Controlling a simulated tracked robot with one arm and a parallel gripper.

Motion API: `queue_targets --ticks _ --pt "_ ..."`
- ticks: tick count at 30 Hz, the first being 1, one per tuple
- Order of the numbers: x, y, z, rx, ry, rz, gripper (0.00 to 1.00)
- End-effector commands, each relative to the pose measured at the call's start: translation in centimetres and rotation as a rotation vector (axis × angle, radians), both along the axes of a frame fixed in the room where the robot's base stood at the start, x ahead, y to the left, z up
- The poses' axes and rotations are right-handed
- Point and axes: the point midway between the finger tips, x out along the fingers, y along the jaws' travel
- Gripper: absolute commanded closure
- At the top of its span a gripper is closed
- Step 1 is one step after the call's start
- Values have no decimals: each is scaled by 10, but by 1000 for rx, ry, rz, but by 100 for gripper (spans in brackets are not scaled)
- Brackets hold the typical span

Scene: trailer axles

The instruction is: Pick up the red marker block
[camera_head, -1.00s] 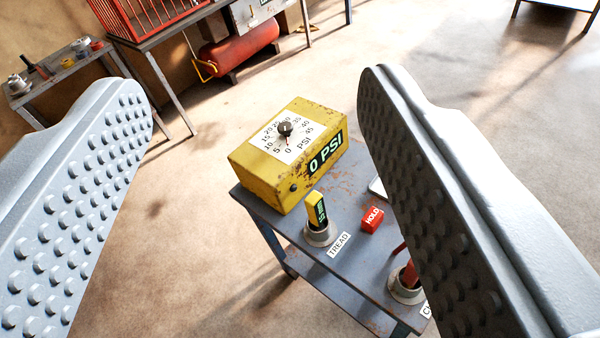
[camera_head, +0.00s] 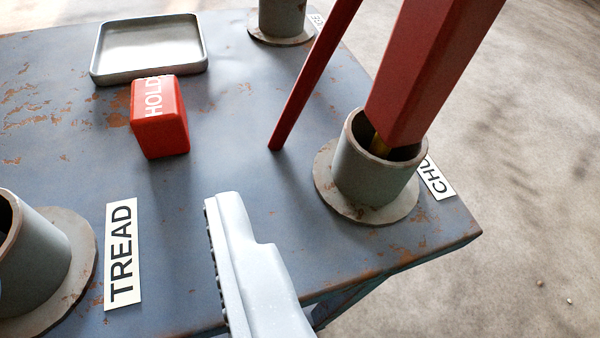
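The red marker block (camera_head: 160,117), lettered HOLD in white, rests on the blue-grey, rust-flecked table top (camera_head: 235,165) in the upper left part of the view. Only one finger of my gripper (camera_head: 248,268) shows, at the bottom centre, with its studded pad facing left. Nothing lies against that pad, and bare table shows beside it. The other finger is out of view. The visible finger is below and to the right of the block in the picture and apart from it.
A shallow grey tray (camera_head: 150,48) sits behind the block. Round metal holders stand at left (camera_head: 35,265), by a TREAD label (camera_head: 121,254), at right (camera_head: 372,175) with a tall red object (camera_head: 430,65) in it, and at back (camera_head: 281,20). A thin red bar (camera_head: 312,80) slants nearby.

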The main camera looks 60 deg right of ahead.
Motion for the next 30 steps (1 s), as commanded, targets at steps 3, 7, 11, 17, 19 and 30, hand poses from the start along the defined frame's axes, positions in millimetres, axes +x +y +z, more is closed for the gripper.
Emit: queue_targets --ticks 3,7,11,17,19,30 --pt "-6 -7 -11 -33 23 -21 44" --pt "7 -22 -20 -39 24 -34 44" --pt "26 -37 -30 -37 25 -37 44" --pt "49 -54 -40 -33 24 -38 44" --pt "54 -58 -42 -32 24 -39 44" --pt "75 -69 -54 -34 25 -38 44"
